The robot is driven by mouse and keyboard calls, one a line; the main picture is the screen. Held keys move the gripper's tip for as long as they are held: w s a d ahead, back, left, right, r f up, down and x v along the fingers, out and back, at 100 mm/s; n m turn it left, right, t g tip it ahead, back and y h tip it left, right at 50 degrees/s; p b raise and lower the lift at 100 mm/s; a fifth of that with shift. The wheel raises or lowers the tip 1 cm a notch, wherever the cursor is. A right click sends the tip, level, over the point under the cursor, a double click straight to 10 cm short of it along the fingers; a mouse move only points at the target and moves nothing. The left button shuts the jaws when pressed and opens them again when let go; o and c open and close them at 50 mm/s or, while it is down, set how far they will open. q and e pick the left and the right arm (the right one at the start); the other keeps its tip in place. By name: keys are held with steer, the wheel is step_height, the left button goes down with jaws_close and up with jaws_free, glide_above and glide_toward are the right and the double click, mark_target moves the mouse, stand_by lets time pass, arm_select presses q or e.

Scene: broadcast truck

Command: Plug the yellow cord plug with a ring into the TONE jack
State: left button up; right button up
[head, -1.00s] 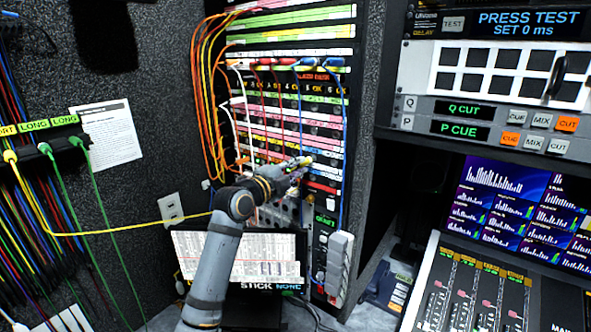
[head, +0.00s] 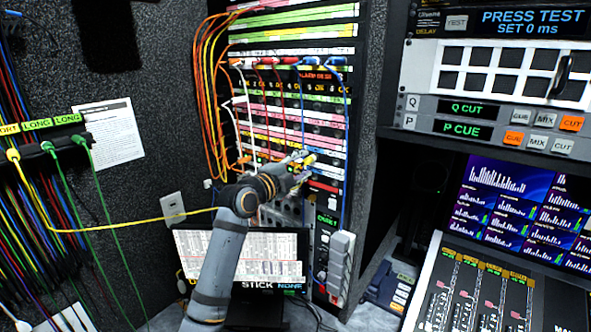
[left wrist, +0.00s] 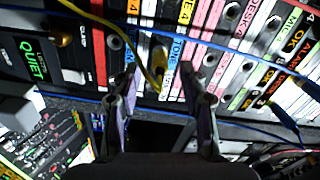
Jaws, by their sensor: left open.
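My left gripper (head: 304,168) is in front of the patch panel in the head view, its fingers spread. In the left wrist view the open gripper (left wrist: 158,78) has one finger on each side of the yellow cord plug (left wrist: 160,58), with gaps on both sides. The plug stands at the panel beside the blue TONE label (left wrist: 178,50), and its yellow cord (left wrist: 97,19) loops away to the upper left. The TONE jack's hole is hidden by the plug, and I cannot tell how deep the plug sits. My right gripper is not in view.
The patch panel (head: 300,45) carries orange, white, red and blue cords. A blue cord (left wrist: 250,48) crosses the panel near the fingers. A yellow cord (head: 120,229) runs from the labelled box (head: 42,126) at left towards my arm.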

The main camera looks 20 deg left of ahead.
arm_select(q)
steer(key=v, duration=1.1)
steer(key=shift+s, duration=0.35)
